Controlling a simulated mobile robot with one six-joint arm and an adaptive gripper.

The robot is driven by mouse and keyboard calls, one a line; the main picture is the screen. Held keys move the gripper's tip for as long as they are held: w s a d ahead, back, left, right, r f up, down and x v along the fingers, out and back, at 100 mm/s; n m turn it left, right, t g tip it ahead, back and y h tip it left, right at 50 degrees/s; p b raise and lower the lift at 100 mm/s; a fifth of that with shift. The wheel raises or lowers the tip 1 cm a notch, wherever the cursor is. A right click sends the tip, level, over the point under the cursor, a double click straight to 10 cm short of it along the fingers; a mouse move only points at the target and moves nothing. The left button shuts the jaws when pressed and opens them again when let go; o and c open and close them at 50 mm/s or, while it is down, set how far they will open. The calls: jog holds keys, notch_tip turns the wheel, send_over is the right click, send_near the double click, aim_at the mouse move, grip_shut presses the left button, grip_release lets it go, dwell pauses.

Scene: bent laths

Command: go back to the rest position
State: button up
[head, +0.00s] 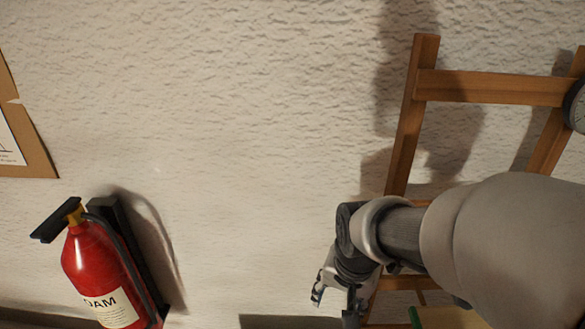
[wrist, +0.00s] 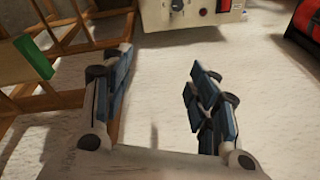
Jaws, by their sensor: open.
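My gripper (head: 335,297) is near the bottom of the head view, in front of the pale rough wall. In the wrist view the two fingers of my gripper (wrist: 162,85) stand wide apart, with nothing between them. My arm comes in from the right of the head view and hides part of the wooden lath frame (head: 490,88) behind it. The frame also shows at the upper left of the wrist view (wrist: 72,52).
A red fire extinguisher (head: 95,265) is at the lower left, well apart from my gripper. A green-edged piece (wrist: 33,57) is by the laths. A pale box with a knob (wrist: 190,14) is at the wrist view's top. Bare wall (head: 230,150) fills the middle.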

jog(key=s+d+r+n+t, duration=0.1)
jog(key=s+d+r+n, duration=0.1)
jog(key=s+r, duration=0.2)
jog(key=s+d+r+n+t, duration=0.1)
jog(key=s+r, duration=0.4)
jog(key=s, duration=0.6)
jog(key=shift+d+n, duration=0.7)
jog(key=shift+d, duration=0.25)
